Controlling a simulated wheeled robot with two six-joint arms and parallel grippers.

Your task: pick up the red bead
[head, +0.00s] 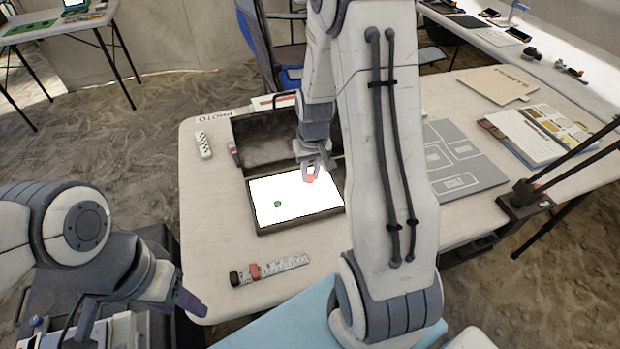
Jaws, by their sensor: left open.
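A small red bead (310,178) shows at the fingertips of my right gripper (314,168), over the far right part of a bright white lit panel (290,212) in an open dark case (270,151). I cannot tell if the fingers touch the bead, or if it rests on the panel. A small green bead (277,204) lies on the left part of the panel. My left gripper (190,302) is open and empty, low at the table's near left edge, well apart from the case.
A scale bar with a red and black piece (268,268) lies in front of the case. A white dotted block (203,145) is at the left. A grey outlined mat (455,160) and an open booklet (545,130) lie right. My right arm hides the table's middle.

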